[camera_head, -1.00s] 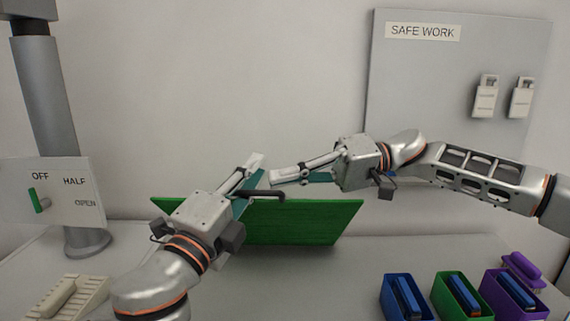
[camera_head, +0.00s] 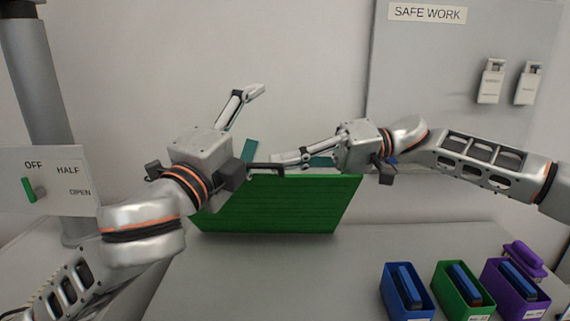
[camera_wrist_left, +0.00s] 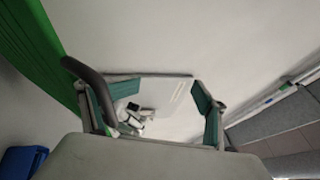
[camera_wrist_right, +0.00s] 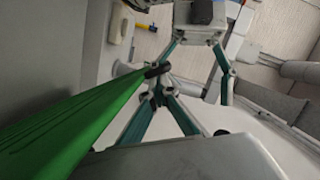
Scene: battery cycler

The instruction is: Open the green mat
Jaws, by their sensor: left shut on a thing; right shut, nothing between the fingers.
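In the left wrist view the dark bar (camera_wrist_left: 85,68) lies beside one finger, and nothing is clearly pinched. My right gripper (camera_head: 278,160) is shut and empty, its tip near the bar and the mat's top edge.
Blue (camera_head: 405,291), green (camera_head: 462,290) and purple (camera_head: 515,288) bins stand at the front right. A panel with a green switch (camera_head: 29,190) is at the left. A grey SAFE WORK board (camera_head: 430,60) is behind. The table (camera_head: 290,275) is clear in front of the mat.

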